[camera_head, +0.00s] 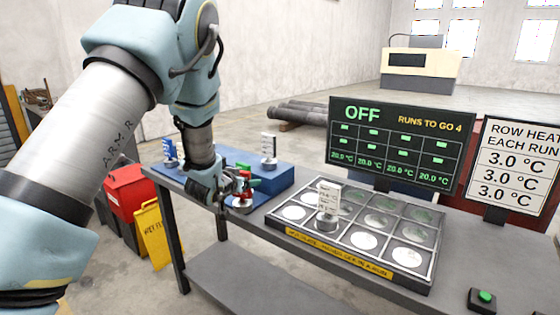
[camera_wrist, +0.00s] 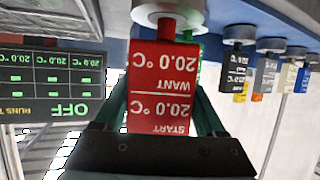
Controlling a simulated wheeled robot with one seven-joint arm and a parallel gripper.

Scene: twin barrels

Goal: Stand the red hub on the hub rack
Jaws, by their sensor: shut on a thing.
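The red hub (camera_wrist: 158,90) is between the two fingers of my gripper (camera_wrist: 160,100) in the wrist view, where it appears upside down. Its card reads START 20.0 °C and WANT 20.0 °C, and its round grey base is at the top edge. In the head view the red hub (camera_head: 242,190) is partly hidden by my gripper (camera_head: 232,192), at the front of the blue rack (camera_head: 270,182). I cannot tell whether its base touches a surface. A green hub (camera_head: 256,183) shows just behind it. A white hub (camera_head: 268,147) stands on the rack.
A hot plate tray (camera_head: 425,282) with round pads lies to the right, with a white hub (camera_head: 328,207) on it. A display reading OFF (camera_head: 395,140) stands behind. A blue hub (camera_head: 170,150) stands at the left. A green button (camera_head: 484,297) is at the front right.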

